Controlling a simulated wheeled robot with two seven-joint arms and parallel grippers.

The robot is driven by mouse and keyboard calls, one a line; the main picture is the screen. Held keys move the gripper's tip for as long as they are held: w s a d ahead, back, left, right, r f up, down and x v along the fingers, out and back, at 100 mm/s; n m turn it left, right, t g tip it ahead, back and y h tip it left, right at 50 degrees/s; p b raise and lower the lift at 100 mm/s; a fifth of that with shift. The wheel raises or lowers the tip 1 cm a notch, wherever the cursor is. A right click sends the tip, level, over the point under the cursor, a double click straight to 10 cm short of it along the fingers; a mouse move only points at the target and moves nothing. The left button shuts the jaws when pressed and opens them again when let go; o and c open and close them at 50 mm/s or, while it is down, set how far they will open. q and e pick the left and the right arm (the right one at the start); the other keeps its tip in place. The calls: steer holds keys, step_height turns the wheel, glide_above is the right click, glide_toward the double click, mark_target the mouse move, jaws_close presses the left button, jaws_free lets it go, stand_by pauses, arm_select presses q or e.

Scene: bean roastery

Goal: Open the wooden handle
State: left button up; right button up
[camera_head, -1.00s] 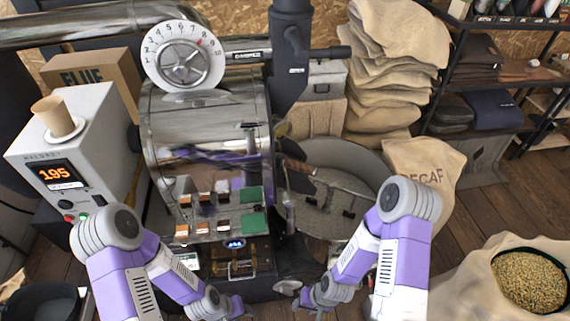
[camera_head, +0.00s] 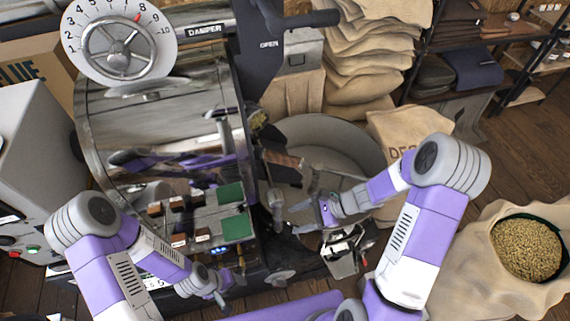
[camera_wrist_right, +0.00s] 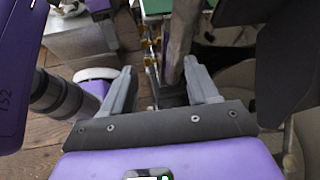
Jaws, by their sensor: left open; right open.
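The brown wooden handle (camera_head: 283,159) is on the front of the roaster, to the right of the steel drum face and above the cooling pan. My right gripper (camera_head: 300,218) is open, below and slightly right of the handle and apart from it. In the right wrist view its two fingers (camera_wrist_right: 158,68) are spread, with a grey metal bar (camera_wrist_right: 181,45) showing between and beyond them. I cannot tell whether they touch it. The handle is not clearly visible there. My left gripper (camera_head: 230,292) is open and empty, low in front of the roaster.
The steel roaster drum (camera_head: 160,125) fills the left, with a numbered damper dial (camera_head: 119,41) above. A round cooling pan (camera_head: 335,135) lies behind my right forearm. A sack of beans (camera_head: 470,270) stands at right, and stacked sacks (camera_head: 375,60) stand behind.

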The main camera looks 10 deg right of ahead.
mark_target(285, 161)
steer(key=w+d+r+m+t+y, duration=0.2)
steer(key=w+d+r+t, duration=0.15)
steer(key=r, duration=0.25)
steer(key=w+d+r+m+t+y, duration=0.1)
steer(key=w+d+r+m+t, duration=0.1)
steer(key=w+r+t, duration=0.3)
steer(key=shift+n+g+y, duration=0.3)
steer(key=shift+g, duration=0.35)
steer(key=a+r, duration=0.1)
steer(key=a, duration=0.1)
steer(key=w+a, duration=0.1)
steer(key=a, duration=0.1)
steer(key=w+a+r, duration=0.1)
steer(key=a, duration=0.1)
steer(key=shift+w+a+r+b, duration=0.15)
steer(key=shift+w+r+b, duration=0.1)
steer(key=shift+r+b, duration=0.05)
steer(key=shift+w+a, duration=0.3)
steer(key=shift+a, duration=0.1)
jaws_close()
